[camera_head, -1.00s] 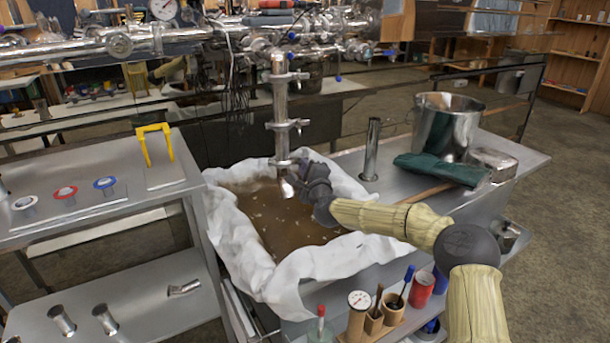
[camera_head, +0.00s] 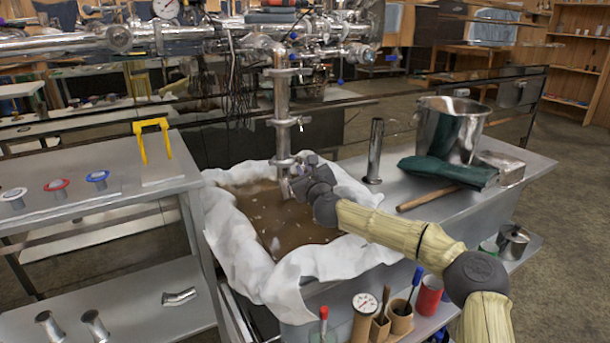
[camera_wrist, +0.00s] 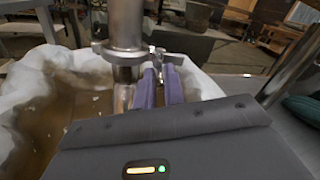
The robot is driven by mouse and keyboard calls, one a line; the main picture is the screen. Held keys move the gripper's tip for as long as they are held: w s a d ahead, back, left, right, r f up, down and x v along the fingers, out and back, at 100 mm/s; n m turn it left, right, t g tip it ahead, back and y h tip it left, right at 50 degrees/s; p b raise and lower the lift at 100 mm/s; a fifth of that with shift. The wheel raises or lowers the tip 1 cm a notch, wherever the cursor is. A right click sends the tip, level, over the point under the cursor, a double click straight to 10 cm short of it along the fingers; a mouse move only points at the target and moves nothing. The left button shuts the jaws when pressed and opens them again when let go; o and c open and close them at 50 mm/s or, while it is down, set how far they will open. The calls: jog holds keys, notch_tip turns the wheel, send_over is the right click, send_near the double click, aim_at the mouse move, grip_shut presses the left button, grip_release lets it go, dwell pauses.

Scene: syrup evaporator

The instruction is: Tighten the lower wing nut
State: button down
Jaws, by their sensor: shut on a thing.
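A vertical steel pipe (camera_head: 282,102) hangs over the tub, with several clamps along it. The lower clamp (camera_head: 283,163) sits near the pipe's bottom end, just above a short angled spout (camera_head: 285,189). In the wrist view the lower clamp (camera_wrist: 122,54) is close in front, with the lower wing nut (camera_wrist: 170,59) on its right side. My gripper (camera_head: 294,172) is at that clamp from the right. Its two purple fingers (camera_wrist: 159,88) stand close together at the wing nut, shut on it. The fingers partly hide the nut, so how far it is screwed in cannot be told.
Below is a cloth-lined tub (camera_head: 270,225) of brown liquid. A grey cart (camera_head: 80,215) is left. A tool holder (camera_head: 380,325) is in front.

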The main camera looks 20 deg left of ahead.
jog(key=shift+f+m, duration=0.15)
jog(key=shift+m, duration=0.15)
jog(key=c, duration=1.5)
grip_release()
jog(key=shift+s, duration=0.1)
jog(key=p+v, duration=0.2)
jog(key=v, duration=1.5)
jog(key=shift+d, duration=0.15)
